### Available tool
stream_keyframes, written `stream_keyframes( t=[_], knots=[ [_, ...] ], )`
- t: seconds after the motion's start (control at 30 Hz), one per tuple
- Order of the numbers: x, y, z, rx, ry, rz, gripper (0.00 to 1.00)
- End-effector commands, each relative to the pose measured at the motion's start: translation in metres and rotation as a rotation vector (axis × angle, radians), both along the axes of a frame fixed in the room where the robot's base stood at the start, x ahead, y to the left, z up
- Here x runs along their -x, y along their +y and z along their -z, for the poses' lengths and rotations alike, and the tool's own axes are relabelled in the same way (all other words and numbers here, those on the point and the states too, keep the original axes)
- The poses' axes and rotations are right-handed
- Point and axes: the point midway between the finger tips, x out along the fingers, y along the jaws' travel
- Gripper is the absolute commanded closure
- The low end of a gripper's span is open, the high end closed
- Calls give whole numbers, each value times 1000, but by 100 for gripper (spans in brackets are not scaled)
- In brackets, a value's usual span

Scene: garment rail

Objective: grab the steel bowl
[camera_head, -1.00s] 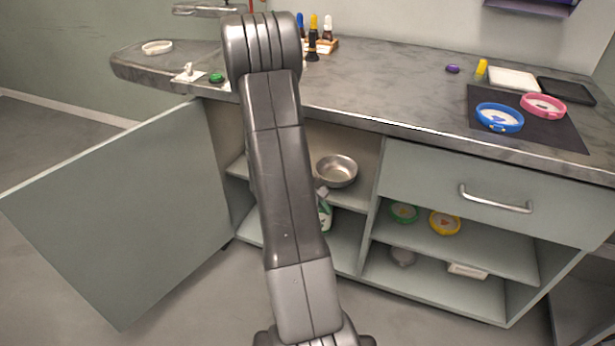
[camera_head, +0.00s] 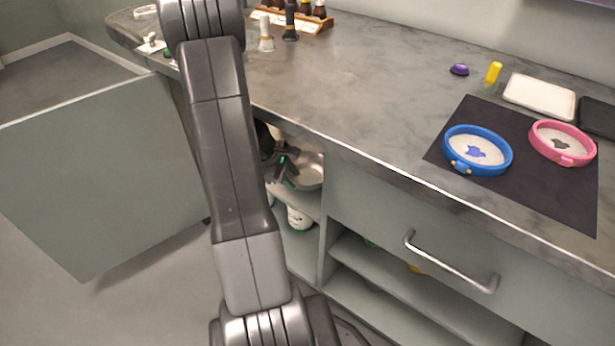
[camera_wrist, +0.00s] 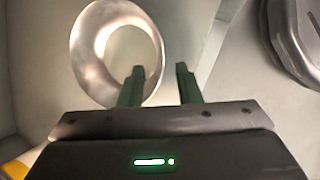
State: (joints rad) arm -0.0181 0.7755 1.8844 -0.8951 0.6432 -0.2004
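The steel bowl (camera_head: 313,172) stands on the upper shelf of the open cabinet, partly hidden by my gripper (camera_head: 285,168) and the counter edge. In the wrist view the bowl (camera_wrist: 88,58) shows as a shiny ring at upper left. My gripper (camera_wrist: 160,76) is open there, with its two dark green fingers apart. The left finger overlaps the bowl's lower right part, and the bowl's right rim appears between the fingers in the picture. I cannot tell whether a finger touches the bowl.
The cabinet door (camera_head: 100,180) stands open at left. The counter (camera_head: 350,95) overhangs the shelf. A white bottle (camera_head: 299,217) stands below the bowl. A divider and a drawer handle (camera_head: 450,262) are at right. Blue (camera_head: 477,150) and pink rings lie on a dark mat.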

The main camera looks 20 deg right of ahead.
Motion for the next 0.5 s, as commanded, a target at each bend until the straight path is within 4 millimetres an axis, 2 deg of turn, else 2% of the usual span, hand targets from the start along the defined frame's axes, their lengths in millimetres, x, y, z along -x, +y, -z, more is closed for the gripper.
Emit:
stream_keyframes(
  t=[0.03,0.2,0.5],
  knots=[
    [1,-4,11,1,4,2,69],
    [-1,-16,33,0,3,2,69],
    [-2,-20,39,-1,0,1,69]
  ],
)
